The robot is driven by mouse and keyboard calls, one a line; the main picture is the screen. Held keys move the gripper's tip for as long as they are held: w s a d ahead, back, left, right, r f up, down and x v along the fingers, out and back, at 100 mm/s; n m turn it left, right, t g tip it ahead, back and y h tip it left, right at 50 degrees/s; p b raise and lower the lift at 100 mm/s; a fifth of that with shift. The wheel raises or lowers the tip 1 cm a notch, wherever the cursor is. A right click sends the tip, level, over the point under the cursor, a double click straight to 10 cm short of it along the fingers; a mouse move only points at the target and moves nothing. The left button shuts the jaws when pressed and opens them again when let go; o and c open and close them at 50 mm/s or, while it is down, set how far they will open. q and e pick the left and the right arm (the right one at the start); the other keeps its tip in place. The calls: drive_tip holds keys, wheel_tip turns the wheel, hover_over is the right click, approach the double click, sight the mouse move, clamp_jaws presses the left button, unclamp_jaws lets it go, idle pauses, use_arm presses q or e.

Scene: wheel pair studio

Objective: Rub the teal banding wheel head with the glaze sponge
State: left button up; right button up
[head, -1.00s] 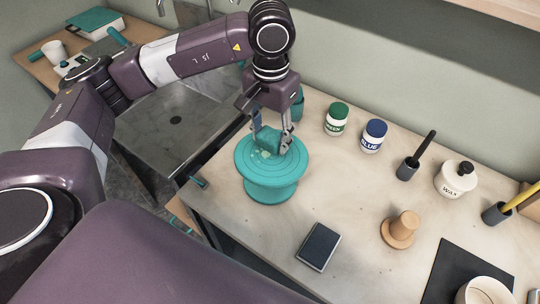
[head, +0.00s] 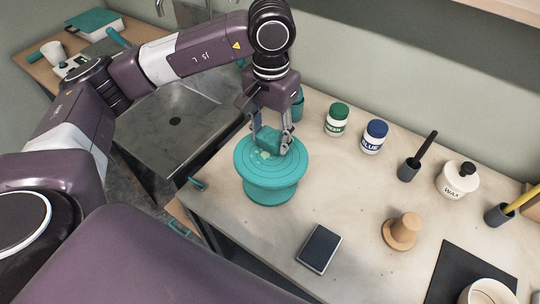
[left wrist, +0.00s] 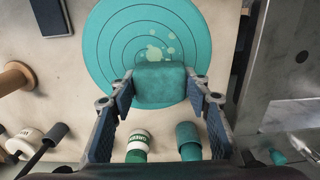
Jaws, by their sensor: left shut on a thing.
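The teal banding wheel (head: 270,180) stands upright on the table near its left edge. Pale glaze spots (left wrist: 155,48) show on its round head in the left wrist view. My left gripper (head: 270,146) is shut on the teal glaze sponge (head: 268,138), above the far part of the wheel head. The sponge also shows between the fingers in the left wrist view (left wrist: 159,86). Whether its underside touches the wheel head cannot be told. My right gripper is not in view.
A green-labelled jar (head: 337,119) and a blue-labelled jar (head: 374,136) stand right of the wheel. A teal cup (head: 297,106) is behind the gripper. A dark block (head: 319,248) and a wooden knob-shaped piece (head: 402,231) are nearer. The sink (head: 180,120) lies left.

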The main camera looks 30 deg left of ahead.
sight(256, 161)
use_arm(q)
drive_tip(key=shift+s+a+f+b, duration=0.1)
drive_tip(key=shift+s+b, duration=0.2)
drive_tip(key=shift+s, duration=0.2)
drive_tip(key=shift+s+a+b, duration=0.15)
drive_tip(key=shift+s+b, duration=0.1)
drive_tip(key=shift+s, duration=0.65)
drive_tip(key=shift+s+a+b, duration=0.1)
drive_tip(key=shift+s+b, duration=0.1)
drive_tip(key=shift+s, duration=0.65)
drive_tip(key=shift+s+f+b, duration=0.1)
drive_tip(key=shift+s+b, duration=0.25)
drive_tip(key=shift+b, duration=0.15)
drive_tip(key=shift+s+a, duration=0.1)
drive_tip(key=shift+s, duration=0.1)
